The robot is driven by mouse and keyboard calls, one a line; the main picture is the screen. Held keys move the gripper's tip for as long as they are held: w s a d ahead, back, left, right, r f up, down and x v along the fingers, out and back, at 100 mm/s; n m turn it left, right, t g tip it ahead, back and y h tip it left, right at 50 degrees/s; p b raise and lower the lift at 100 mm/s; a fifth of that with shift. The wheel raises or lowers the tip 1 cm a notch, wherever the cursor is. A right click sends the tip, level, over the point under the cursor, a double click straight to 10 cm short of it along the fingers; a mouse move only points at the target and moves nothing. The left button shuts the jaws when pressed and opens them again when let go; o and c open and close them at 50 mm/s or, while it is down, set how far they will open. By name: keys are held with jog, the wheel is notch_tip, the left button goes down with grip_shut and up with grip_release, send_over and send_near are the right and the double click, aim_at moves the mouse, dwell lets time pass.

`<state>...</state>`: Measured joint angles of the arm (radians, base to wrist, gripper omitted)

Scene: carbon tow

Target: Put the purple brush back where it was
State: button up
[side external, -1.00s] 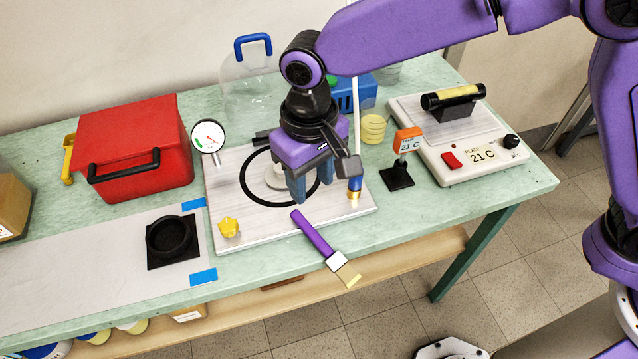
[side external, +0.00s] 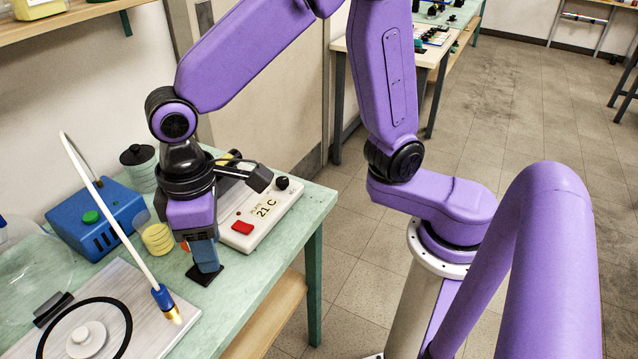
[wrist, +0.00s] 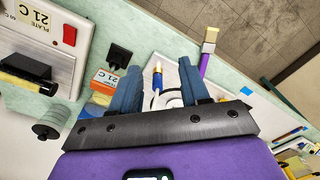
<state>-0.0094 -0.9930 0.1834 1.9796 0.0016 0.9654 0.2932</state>
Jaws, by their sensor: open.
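The purple brush (wrist: 204,64) shows in the wrist view, past my right-hand finger. It has a purple handle, a pale ferrule and yellowish bristles. It lies at the table's front edge, with the bristle end reaching over that edge. Part of the handle is hidden behind the finger. The brush is not in the side view. My gripper (side external: 207,262) points down above the small black stand (side external: 203,275), in front of the heating plate. In the wrist view its blue fingers (wrist: 160,85) are apart, with nothing held between them.
The plate unit reading 21 C (side external: 258,208) stands behind my gripper. A blue-and-brass-tipped hose (side external: 165,300) stands over the grey board (side external: 150,333). A blue box (side external: 95,222) and yellow cup (side external: 157,239) stand nearby.

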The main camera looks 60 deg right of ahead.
jog(key=s+d+n, duration=0.2)
jog(key=s+d, duration=0.5)
jog(key=d, duration=0.4)
jog(key=s+d+n, duration=0.2)
jog(key=s+d, duration=0.5)
jog(key=d, duration=0.3)
jog(key=shift+s+d+f, duration=0.15)
jog(key=shift+d+f, duration=0.05)
jog(key=shift+d, duration=0.2)
dwell(0.4)
jog(key=shift+o, duration=1.4)
